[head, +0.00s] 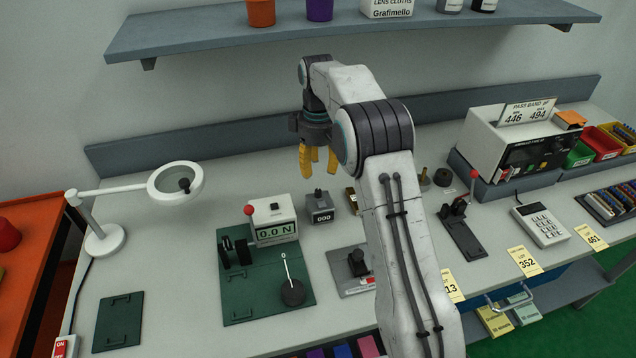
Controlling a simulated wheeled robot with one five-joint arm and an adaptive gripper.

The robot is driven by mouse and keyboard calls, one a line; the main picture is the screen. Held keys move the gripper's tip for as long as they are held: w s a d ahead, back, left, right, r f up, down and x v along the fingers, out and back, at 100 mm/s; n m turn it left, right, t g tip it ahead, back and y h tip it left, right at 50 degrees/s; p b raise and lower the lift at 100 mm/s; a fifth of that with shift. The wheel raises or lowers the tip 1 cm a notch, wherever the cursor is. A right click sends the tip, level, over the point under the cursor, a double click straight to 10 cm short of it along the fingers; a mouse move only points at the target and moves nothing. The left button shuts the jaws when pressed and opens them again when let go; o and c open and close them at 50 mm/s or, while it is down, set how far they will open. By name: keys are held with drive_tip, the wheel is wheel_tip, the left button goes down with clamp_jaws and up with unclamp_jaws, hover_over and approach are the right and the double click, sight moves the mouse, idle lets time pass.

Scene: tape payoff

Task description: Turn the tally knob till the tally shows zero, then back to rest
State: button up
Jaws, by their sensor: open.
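The tally (320,213) is a small dark grey box on the bench, right of the force gauge. Its white window seems to read 000, though the digits are small. The tally knob (318,195) is a dark grip on top of the box. My gripper (318,173) has yellow fingers pointing down and spread apart, with nothing between them. In the picture it hangs just above the knob, apart from it. I cannot tell the exact height or depth gap.
A force gauge (270,222) reading 0.0 N stands on a green plate (240,310) to the left. A dark lever device (357,264) sits in front of the tally. A magnifier lamp (176,183) stands farther left. A lever stand (462,232) and a meter (510,140) are on the right.

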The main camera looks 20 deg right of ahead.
sight(318, 190)
drive_tip(key=shift+f+m, duration=0.6)
drive_tip(key=shift+f, duration=3.75)
clamp_jaws()
